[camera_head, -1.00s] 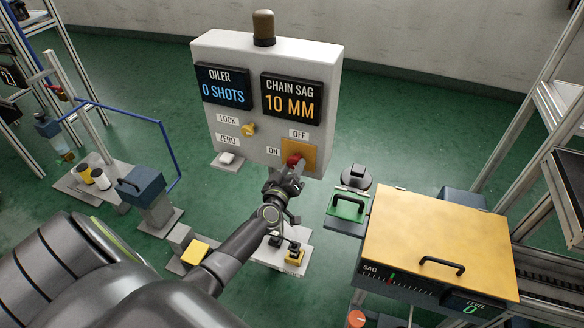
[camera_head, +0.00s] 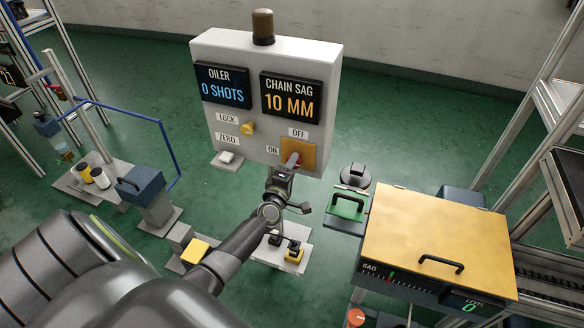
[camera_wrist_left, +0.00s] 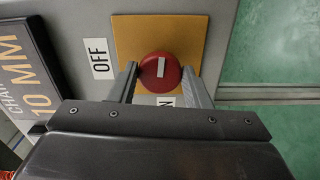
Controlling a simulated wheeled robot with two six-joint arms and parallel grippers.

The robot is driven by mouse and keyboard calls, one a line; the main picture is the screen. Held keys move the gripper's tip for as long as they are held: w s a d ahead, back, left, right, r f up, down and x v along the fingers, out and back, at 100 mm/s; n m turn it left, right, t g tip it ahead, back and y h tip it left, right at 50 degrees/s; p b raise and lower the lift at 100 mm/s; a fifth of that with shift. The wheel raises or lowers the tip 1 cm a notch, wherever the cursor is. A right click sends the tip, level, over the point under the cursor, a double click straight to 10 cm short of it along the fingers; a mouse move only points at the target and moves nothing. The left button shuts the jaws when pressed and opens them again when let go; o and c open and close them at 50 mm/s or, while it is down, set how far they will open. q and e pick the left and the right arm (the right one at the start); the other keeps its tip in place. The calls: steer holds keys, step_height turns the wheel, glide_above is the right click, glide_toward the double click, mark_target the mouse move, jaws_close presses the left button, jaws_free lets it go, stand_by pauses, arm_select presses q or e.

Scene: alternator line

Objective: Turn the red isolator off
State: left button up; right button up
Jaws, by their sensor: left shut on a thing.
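The red isolator (camera_wrist_left: 160,72) is a round red knob with a white mark, on a yellow plate (camera_wrist_left: 140,28). In the wrist view its mark lies upright, in line with the partly hidden ON label below; the OFF label (camera_wrist_left: 99,58) is to the left. In the head view the yellow plate (camera_head: 309,154) sits low on the grey cabinet, OFF above and ON to its left; the knob is mostly hidden by my gripper. My left gripper (camera_head: 292,162) is shut on the knob, one finger on each side. My right gripper is not in view.
The cabinet (camera_head: 225,50) also bears OILER 0 SHOTS and CHAIN SAG 10 MM displays, a yellow LOCK knob (camera_head: 248,128) and a brown lamp (camera_head: 263,27). A yellow-lidded machine (camera_head: 430,230) stands at the right.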

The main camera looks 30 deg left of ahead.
arm_select(q)
steer(key=shift+n, duration=0.6)
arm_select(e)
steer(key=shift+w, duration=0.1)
arm_select(q)
steer(key=o, duration=1)
steer(key=shift+s, duration=0.1)
steer(key=v, duration=1.7)
steer(key=shift+s+a+f+b, duration=0.1)
steer(key=shift+s+b, duration=0.05)
steer(key=shift+b, duration=0.15)
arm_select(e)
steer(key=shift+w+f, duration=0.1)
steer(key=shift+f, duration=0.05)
